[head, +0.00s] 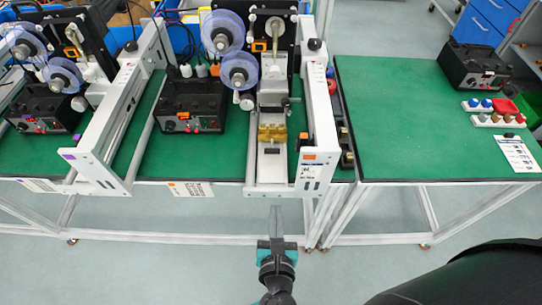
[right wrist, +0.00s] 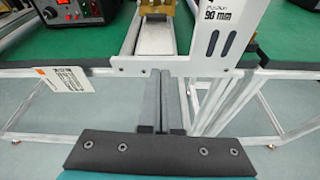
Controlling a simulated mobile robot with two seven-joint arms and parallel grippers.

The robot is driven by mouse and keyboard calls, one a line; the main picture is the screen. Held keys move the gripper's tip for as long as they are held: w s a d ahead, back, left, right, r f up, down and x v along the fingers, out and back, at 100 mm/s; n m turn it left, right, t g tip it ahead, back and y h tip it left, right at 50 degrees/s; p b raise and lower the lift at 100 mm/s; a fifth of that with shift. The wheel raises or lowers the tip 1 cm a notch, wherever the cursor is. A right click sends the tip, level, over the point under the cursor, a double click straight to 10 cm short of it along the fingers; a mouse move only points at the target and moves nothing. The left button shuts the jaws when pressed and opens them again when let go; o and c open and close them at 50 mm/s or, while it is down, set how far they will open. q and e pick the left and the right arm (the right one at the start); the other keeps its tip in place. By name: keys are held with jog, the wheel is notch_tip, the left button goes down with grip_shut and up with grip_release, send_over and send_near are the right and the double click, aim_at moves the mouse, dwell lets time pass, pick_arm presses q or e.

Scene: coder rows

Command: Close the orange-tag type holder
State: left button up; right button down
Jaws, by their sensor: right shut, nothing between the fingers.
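The orange-tag coder is the white frame with an orange tag (head: 309,156) on its front right post. Its brass-coloured type holder (head: 271,133) sits low in the middle, above a pale slide. I cannot tell how far open the holder is. In the right wrist view only the lower edge of the brass holder (right wrist: 155,6) shows at the top. My right gripper (head: 276,213) is shut and empty, in front of the table edge and below the holder, apart from it. Its fingers (right wrist: 164,85) point towards the coder's front rail. My left gripper is not in view.
A purple-tag coder (head: 108,178) stands to the left. A black control box with an orange tag (head: 190,107) sits between the coders.

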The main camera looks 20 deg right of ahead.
notch_tip(320, 180, up, 4)
jog(key=n+t, duration=0.1)
jog(key=b, duration=0.3)
send_near(273, 150)
jog(key=shift+h, duration=0.3)
jog(key=x, duration=0.3)
jog(key=f+x, duration=0.1)
jog(key=x, duration=0.1)
jog(key=shift+w+a+f, duration=0.1)
jog(key=shift+w+a, duration=0.1)
jog(key=shift+w, duration=0.15)
jog(key=shift+w+d, duration=0.1)
jog(key=shift+w, duration=0.25)
jog(key=shift+r+x, duration=0.2)
jog(key=shift+x, duration=0.75)
jog(key=shift+r+x, duration=0.2)
jog(key=shift+x, duration=0.8)
jog(key=shift+d, duration=0.1)
